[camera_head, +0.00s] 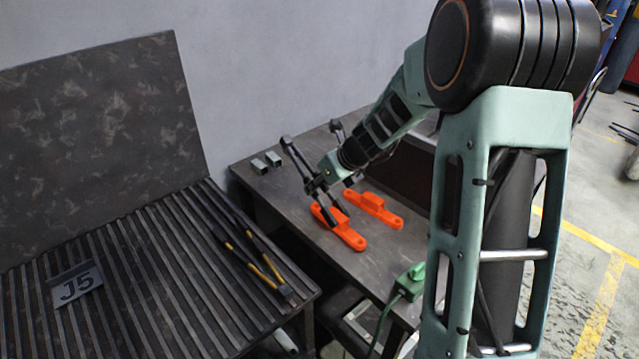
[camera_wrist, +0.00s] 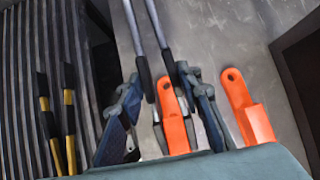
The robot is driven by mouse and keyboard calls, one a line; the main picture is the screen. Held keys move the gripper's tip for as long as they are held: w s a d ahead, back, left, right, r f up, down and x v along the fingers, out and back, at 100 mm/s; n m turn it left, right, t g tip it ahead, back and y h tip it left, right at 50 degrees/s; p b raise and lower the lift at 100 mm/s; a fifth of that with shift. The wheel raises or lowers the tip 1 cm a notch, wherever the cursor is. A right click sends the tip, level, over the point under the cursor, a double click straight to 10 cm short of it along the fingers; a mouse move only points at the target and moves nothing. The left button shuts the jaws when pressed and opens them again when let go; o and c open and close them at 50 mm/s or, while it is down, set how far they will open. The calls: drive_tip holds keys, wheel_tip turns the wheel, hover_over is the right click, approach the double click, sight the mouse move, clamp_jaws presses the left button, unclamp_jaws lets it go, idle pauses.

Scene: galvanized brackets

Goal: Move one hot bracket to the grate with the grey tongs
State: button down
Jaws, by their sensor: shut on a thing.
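My gripper (camera_head: 325,197) is shut on the grey tongs (camera_wrist: 151,27), which have two slim grey arms and dark grips. In the wrist view the grips lie between my fingers (camera_wrist: 163,115). The tongs (camera_head: 294,158) also show in the head view, above the dark table. Two small grey pieces, apparently the brackets (camera_head: 259,166), (camera_head: 274,158), sit at the table's back left, apart from my gripper. The grate (camera_head: 150,270) appears to be the slatted top at the left. My arm hides part of the table.
Two orange pieces with end holes (camera_head: 347,238), (camera_head: 376,209) lie on the table (camera_head: 385,265), one beneath my gripper. Yellow-and-black tongs (camera_head: 262,262) and a J5 plate (camera_head: 76,285) lie on the slats. A green device (camera_head: 409,281) stands near the table's front edge.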

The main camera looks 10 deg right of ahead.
drive_tip(key=shift+r+p, duration=1)
drive_tip(key=shift+r, duration=0.4)
wheel_tip(320, 180, up, 9)
drive_tip(key=p, duration=0.9)
drive_tip(key=shift+a, duration=0.1)
